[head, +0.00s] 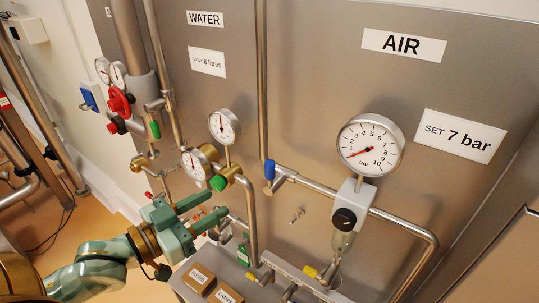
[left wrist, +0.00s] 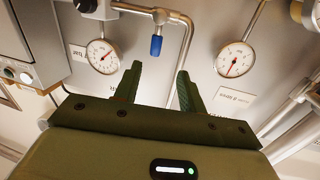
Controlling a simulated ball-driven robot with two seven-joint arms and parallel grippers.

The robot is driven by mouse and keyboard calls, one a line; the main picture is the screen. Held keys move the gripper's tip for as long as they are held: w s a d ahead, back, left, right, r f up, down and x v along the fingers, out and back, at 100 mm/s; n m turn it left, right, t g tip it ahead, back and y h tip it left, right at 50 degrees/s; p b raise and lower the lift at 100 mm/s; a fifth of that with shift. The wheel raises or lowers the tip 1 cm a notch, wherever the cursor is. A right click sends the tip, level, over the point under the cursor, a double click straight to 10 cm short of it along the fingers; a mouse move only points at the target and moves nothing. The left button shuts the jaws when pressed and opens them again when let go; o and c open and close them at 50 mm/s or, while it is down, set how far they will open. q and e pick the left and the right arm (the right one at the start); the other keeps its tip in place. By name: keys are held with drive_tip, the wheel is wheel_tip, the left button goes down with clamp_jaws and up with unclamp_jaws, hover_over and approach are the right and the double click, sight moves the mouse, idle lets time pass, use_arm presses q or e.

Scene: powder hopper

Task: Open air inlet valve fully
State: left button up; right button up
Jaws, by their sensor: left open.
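The air inlet valve has a blue lever (head: 269,170) on the metal pipe left of the air gauge (head: 370,146); the lever lies roughly along the upright pipe. My left gripper (head: 214,204) is open and empty, below and left of the lever, apart from it. In the left wrist view the blue lever (left wrist: 156,46) shows beyond the gap between my open fingers (left wrist: 159,73), with nothing between them. The air gauge's red needle points to the low end of its scale. My right gripper is not in view.
A regulator with a black knob (head: 345,219) sits under the air gauge. Water gauges (head: 224,127) and a green knob (head: 218,183) are close to my left gripper. Yellow-handled valves (head: 310,271) and labelled boxes (head: 198,276) are below. The panel around the blue lever is fairly clear.

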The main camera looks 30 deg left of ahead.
sight(266, 171)
use_arm(q)
drive_tip(key=x, duration=0.5)
drive_tip(key=r+p+x, duration=0.1)
drive_tip(key=x, duration=0.4)
drive_tip(key=p+x, duration=0.1)
drive_tip(key=x, duration=0.5)
drive_tip(key=shift+s+d+r, duration=0.15)
drive_tip(key=shift+d+r, duration=0.15)
drive_tip(key=shift+d, duration=0.05)
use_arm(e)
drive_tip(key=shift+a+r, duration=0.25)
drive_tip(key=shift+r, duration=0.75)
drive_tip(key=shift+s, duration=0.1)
use_arm(q)
clamp_jaws()
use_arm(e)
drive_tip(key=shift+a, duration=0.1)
